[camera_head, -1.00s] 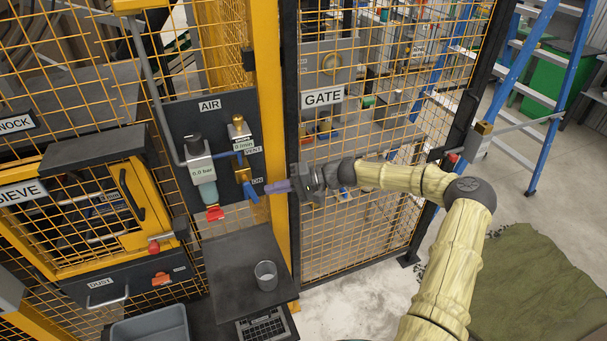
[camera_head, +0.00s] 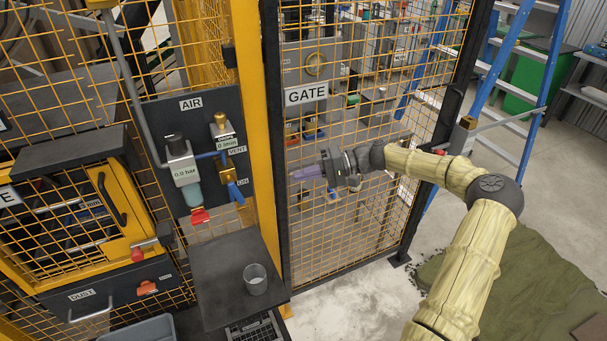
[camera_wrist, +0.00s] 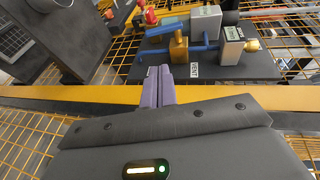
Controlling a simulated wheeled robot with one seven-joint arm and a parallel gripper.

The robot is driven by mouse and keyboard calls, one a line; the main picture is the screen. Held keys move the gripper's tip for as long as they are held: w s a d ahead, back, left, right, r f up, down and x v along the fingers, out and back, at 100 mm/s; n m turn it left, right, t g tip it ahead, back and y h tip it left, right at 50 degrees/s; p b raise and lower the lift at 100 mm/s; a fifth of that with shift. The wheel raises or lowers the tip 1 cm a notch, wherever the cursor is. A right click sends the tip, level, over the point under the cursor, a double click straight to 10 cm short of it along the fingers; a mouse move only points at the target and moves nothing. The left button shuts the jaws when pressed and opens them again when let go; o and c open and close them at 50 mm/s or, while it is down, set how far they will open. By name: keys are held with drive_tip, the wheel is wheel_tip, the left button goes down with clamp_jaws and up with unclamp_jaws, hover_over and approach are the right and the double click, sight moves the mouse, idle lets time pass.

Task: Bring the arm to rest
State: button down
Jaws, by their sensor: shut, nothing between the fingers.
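My gripper (camera_head: 294,174) is shut and empty, with purple fingers pressed together. In the head view it hangs in front of the mesh gate (camera_head: 350,215), right of the yellow post (camera_head: 262,130) and apart from the air panel. In the wrist view the shut fingers (camera_wrist: 158,86) point toward the yellow post and the panel fittings beyond. The blue valve handle (camera_head: 235,192) hangs downward on the air panel (camera_head: 193,135), left of my gripper. The pressure readout (camera_head: 186,172) shows 0.0 bar. My arm reaches in from the lower right, bent at the elbow.
A blue ladder (camera_head: 515,80) stands at the back right. Open floor shows between gate and turf.

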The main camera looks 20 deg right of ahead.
drive_tip(key=shift+a, duration=0.1)
drive_tip(key=s+a+f+n+g+h, duration=0.1)
drive_tip(key=s+a+f+g+h, duration=0.3)
drive_tip(key=s+a+f+h, duration=0.5)
drive_tip(key=s+d+r+t+h, duration=0.2)
drive_tip(key=s+d+r+h, duration=0.1)
drive_tip(key=s, duration=0.5)
drive_tip(key=s+d+r+t+h, duration=0.2)
drive_tip(key=s+r+h, duration=0.1)
drive_tip(key=s, duration=0.5)
drive_tip(key=shift+d+r, duration=0.4)
drive_tip(key=shift+r, duration=0.1)
